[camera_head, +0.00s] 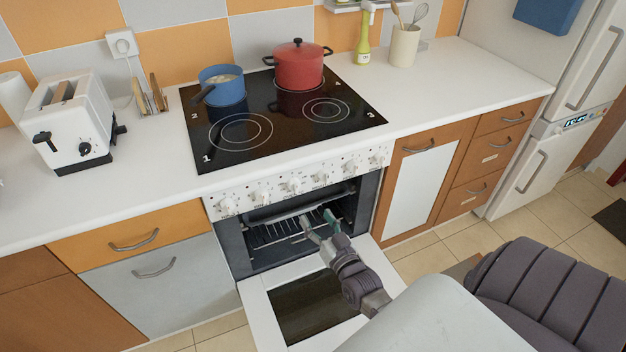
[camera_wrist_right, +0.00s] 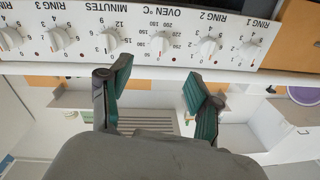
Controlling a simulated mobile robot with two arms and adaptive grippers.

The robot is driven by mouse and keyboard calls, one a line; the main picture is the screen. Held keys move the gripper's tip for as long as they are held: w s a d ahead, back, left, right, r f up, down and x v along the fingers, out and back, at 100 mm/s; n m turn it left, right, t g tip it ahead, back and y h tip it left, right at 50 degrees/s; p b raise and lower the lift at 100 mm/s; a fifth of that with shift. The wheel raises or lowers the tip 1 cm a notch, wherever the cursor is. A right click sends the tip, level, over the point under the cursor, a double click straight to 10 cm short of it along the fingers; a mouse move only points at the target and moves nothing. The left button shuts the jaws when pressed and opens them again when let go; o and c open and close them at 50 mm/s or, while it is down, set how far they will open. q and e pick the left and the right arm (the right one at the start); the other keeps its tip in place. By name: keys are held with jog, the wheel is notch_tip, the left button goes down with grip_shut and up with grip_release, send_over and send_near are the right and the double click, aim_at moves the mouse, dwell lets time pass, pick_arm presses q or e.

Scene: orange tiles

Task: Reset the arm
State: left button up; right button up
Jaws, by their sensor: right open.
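My right gripper (camera_head: 318,227) is in front of the open oven (camera_head: 270,232), above its lowered door (camera_head: 262,302). Its two green-padded fingers are apart and nothing shows between them. In the right wrist view the gripper (camera_wrist_right: 157,88) is also open and empty, with the oven's knob panel (camera_wrist_right: 160,38) upside down beyond it. My right arm reaches in from the lower right over the oven door. My left gripper does not show in either view.
A red pot (camera_head: 299,68) and a blue pot (camera_head: 222,88) stand on the black cooktop (camera_head: 280,118). A white toaster (camera_head: 72,122) stands on the counter at left. The lowered oven door juts out over the floor. Tiled floor (camera_head: 470,240) is bare at right, near the fridge (camera_head: 535,165).

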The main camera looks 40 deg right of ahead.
jog(key=shift+f, duration=0.1)
jog(key=s+a+f+n+g+y, duration=0.1)
jog(key=s+a+f+g, duration=0.2)
jog(key=f, duration=0.5)
jog(key=s+a+f+n+g+y, duration=0.1)
jog(key=s+a+f+g, duration=0.1)
jog(key=s+f, duration=0.5)
jog(key=s+a+f+n+g+y, duration=0.1)
jog(key=s+a+f+g, duration=0.15)
jog(key=f, duration=0.75)
jog(key=s+a+f+n+g, duration=0.2)
jog(key=s+f+g, duration=0.2)
jog(key=s+f, duration=0.4)
jog(key=s+a+f+n+g, duration=0.1)
jog(key=s+f+g, duration=0.4)
jog(key=s, duration=1.5)
notch_tip(320, 180, down, 3)
jog(key=shift+a+r+n, duration=0.1)
jog(key=shift+a+n, duration=0.3)
jog(key=shift+a, duration=0.35)
jog(key=shift+s+g, duration=0.1)
jog(key=shift+g, duration=0.15)
